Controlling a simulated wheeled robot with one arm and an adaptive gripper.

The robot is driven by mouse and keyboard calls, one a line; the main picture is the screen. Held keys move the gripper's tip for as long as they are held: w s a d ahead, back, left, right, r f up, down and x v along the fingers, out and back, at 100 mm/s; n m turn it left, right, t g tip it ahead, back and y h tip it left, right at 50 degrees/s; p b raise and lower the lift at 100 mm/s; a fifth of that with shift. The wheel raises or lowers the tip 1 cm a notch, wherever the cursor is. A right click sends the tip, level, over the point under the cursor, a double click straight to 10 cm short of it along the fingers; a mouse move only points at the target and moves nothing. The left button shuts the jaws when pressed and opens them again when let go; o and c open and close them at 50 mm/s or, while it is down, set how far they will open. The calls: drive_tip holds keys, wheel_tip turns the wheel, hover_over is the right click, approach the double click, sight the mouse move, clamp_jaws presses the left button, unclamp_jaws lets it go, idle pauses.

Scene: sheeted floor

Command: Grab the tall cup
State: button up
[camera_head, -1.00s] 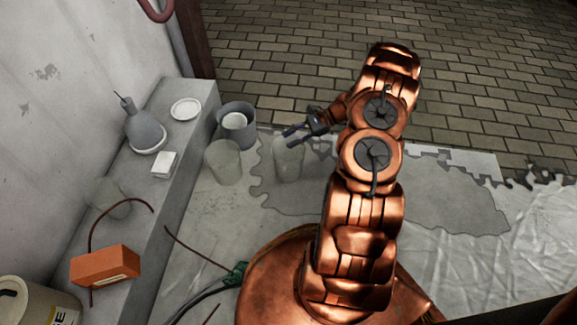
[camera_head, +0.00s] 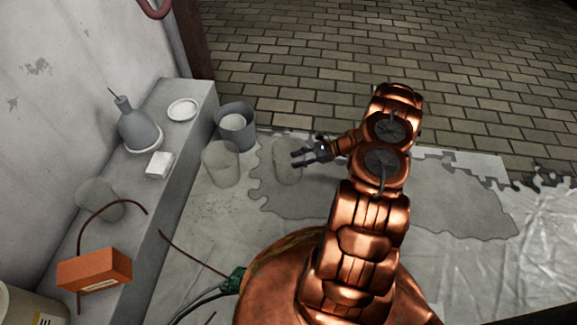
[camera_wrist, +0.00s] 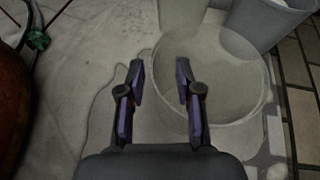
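A clear, tall cup (camera_head: 284,168) stands upright on the sheeted floor. In the wrist view its wide round rim (camera_wrist: 235,88) fills the right of centre. My gripper (camera_head: 294,159) is open at the cup's right side in the head view, its fingers overlapping the cup's upper part. In the wrist view the gripper (camera_wrist: 160,67) has both fingers apart; the right finger overlaps the cup and the left one lies outside its rim. No grip on the cup shows, and contact cannot be told.
A second clear cup (camera_head: 220,167) stands close to the left, also in the wrist view (camera_wrist: 181,18). Behind it is a grey bucket (camera_head: 248,137) with something inside. A concrete ledge (camera_head: 160,205) holds a flask (camera_head: 140,133), a dish (camera_head: 183,110) and an orange brick (camera_head: 92,270).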

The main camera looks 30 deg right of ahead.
drive_tip(key=shift+b+x, duration=0.7)
drive_tip(key=shift+x, duration=1.05)
drive_tip(key=shift+s+f, duration=0.1)
drive_tip(key=shift+c, duration=0.2)
clamp_jaws()
